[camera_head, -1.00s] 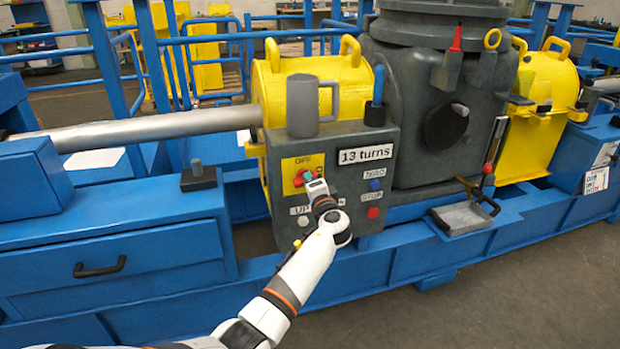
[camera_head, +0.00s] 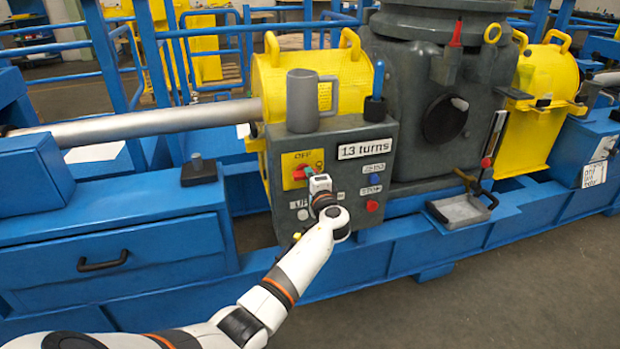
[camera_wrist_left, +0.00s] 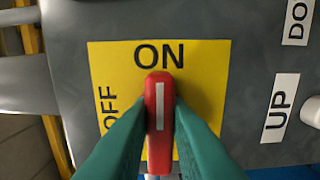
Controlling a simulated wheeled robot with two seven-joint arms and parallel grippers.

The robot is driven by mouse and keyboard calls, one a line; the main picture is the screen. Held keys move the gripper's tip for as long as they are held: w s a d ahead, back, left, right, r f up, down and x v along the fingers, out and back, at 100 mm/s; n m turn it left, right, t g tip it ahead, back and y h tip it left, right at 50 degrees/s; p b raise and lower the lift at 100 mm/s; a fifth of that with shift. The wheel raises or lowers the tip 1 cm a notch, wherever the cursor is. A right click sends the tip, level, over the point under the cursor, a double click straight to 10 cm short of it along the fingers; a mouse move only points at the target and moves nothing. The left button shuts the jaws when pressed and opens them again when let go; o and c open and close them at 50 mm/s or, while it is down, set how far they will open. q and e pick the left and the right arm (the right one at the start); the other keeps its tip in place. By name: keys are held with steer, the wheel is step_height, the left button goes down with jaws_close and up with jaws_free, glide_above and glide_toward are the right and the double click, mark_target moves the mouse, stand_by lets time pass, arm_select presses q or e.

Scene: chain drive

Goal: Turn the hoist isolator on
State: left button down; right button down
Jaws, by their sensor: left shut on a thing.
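The hoist isolator is a red handle (camera_head: 298,174) with a white stripe on a yellow plate (camera_head: 289,161) on the grey control box. In the left wrist view the handle (camera_wrist_left: 159,130) stands in line with the ON label (camera_wrist_left: 159,54); the OFF label (camera_wrist_left: 108,108) is off to its left. My left gripper (camera_head: 308,173) is shut on the handle. Its green fingers (camera_wrist_left: 160,112) press on both sides of it. In the head view the gripper hides part of the handle and plate. My right gripper is not in view.
The grey box (camera_head: 347,190) carries a "13 turns" sign (camera_head: 365,149), a blue button (camera_head: 375,179) and a red button (camera_head: 372,206). A grey mug (camera_head: 302,102) stands on top. UP (camera_wrist_left: 280,108) and DO labels lie beside the plate in the left wrist view.

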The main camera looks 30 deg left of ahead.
arm_select(q)
steer(key=c, duration=1.4)
jaws_free()
steer(key=shift+o, duration=0.2)
